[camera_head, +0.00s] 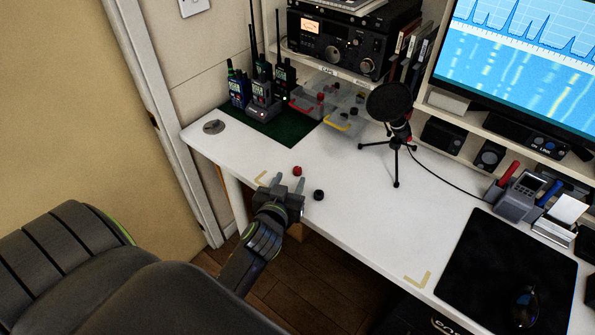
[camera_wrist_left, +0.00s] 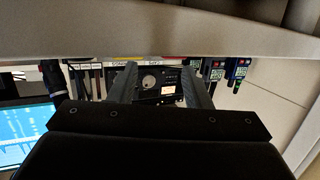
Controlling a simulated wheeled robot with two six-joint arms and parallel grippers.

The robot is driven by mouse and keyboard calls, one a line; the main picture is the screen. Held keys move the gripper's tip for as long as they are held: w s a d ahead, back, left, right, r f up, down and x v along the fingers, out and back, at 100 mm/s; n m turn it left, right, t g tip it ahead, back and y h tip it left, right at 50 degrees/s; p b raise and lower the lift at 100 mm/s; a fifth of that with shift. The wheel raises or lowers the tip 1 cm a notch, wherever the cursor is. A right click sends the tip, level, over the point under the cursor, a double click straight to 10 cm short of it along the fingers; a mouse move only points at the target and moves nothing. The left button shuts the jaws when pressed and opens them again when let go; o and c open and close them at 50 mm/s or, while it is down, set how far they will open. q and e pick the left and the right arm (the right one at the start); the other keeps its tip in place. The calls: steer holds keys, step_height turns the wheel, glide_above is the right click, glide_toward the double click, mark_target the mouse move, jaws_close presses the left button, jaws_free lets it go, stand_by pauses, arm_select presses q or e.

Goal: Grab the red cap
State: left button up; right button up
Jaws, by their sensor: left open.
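The small red cap (camera_head: 297,170) sits on the white desk (camera_head: 350,215) near its front left edge. My left gripper (camera_head: 288,181) is open and empty, at the desk's front edge, with its fingers pointing toward the back. The red cap is just beyond the fingertips, nearer the right finger, and appears apart from them. The left wrist view shows both open fingers (camera_wrist_left: 160,88) with nothing between them; I cannot make out the red cap there. My right gripper is not in view.
A black cap (camera_head: 319,195) lies just right of my left gripper. Handheld radios (camera_head: 263,92) stand on a green mat (camera_head: 290,130), beside clear bins (camera_head: 345,118). A microphone on a tripod (camera_head: 396,145) stands behind to the right. The desk's front middle is clear.

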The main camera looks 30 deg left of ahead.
mark_target(297, 170)
arm_select(q)
steer(key=shift+x, duration=3.45)
steer(key=shift+d+f, duration=0.15)
steer(key=shift+d, duration=0.05)
jaws_close()
